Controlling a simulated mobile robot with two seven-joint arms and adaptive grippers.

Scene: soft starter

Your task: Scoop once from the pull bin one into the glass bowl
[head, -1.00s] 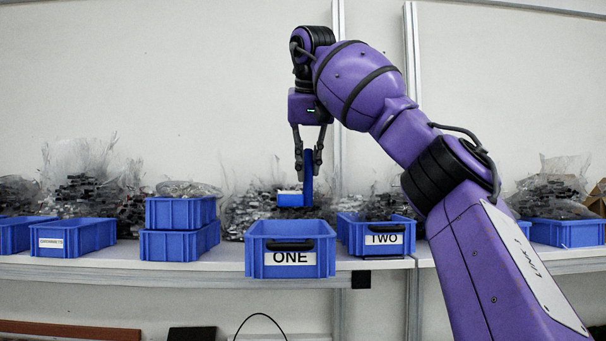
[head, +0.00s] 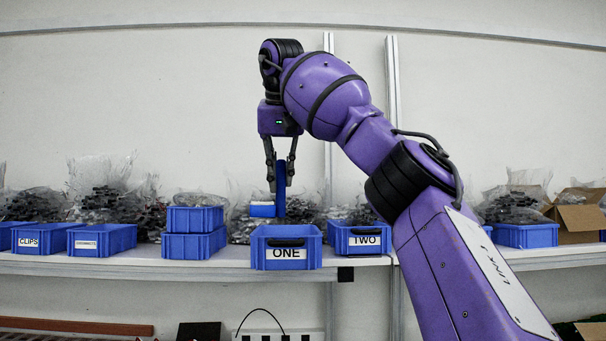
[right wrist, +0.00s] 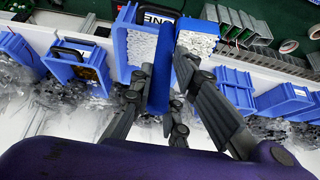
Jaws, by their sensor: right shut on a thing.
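The blue pull bin labelled ONE (head: 286,255) stands at the shelf's front edge; the right wrist view shows white pieces in it (right wrist: 141,47). My right gripper (head: 280,166), also in the right wrist view (right wrist: 160,100), is shut on the upright blue handle of a scoop (head: 281,190). The scoop's tray (head: 262,210) is level, behind and above the left side of bin ONE. In the right wrist view the tray holds white pieces (right wrist: 196,41). No glass bowl shows. My left gripper is not in view.
Bin TWO (head: 360,240) stands right of bin ONE. Two stacked blue bins (head: 195,246) stand to its left, with labelled bins further left. Bags of dark parts (head: 110,195) line the back of the shelf. A cardboard box (head: 577,215) is at the far right.

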